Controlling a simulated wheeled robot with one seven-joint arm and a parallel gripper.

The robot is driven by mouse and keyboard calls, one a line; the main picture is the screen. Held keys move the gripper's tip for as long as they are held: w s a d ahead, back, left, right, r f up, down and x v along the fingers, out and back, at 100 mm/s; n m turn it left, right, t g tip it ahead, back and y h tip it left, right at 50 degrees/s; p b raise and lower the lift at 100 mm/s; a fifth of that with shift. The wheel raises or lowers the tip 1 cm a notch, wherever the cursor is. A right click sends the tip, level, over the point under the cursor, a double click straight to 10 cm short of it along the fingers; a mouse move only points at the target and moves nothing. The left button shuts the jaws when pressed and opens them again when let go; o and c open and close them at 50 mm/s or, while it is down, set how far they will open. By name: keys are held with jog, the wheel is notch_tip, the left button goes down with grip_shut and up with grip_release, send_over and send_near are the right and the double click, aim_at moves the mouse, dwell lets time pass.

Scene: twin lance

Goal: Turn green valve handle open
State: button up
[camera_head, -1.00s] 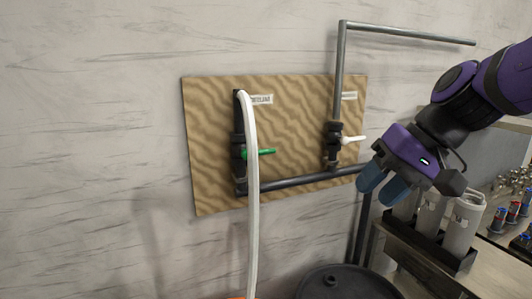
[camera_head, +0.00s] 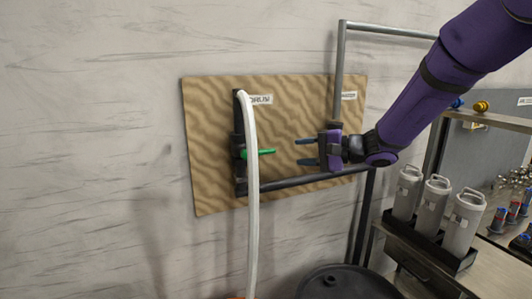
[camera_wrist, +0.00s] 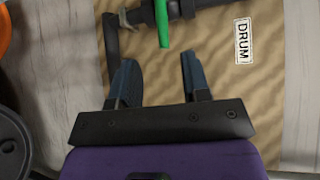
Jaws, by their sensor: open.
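The green valve handle (camera_head: 262,152) sticks out to the right from a dark valve (camera_head: 238,146) on the left pipe of the wooden board. It points straight out sideways, across the upright pipe. My gripper (camera_head: 307,153) is open and empty, to the right of the handle at about the same height, its fingers pointing left at it. In the wrist view, the green handle (camera_wrist: 162,24) hangs just beyond my fingertips (camera_wrist: 160,60), in line with the gap between them and apart from both.
A white hose (camera_head: 252,200) runs down beside the green handle's valve. A grey horizontal pipe (camera_head: 300,181) passes below my gripper. My gripper hides the other valve. A DRUM label (camera_wrist: 242,41) is on the board. White canisters (camera_head: 436,203) stand at right, a black drum (camera_head: 345,284) below.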

aim_at(270, 152)
jog(key=x, duration=0.3)
jog(key=w+x, duration=0.1)
jog(key=x, duration=0.7)
jog(key=shift+w+d, duration=0.2)
jog(key=shift+c, duration=0.4)
grip_shut()
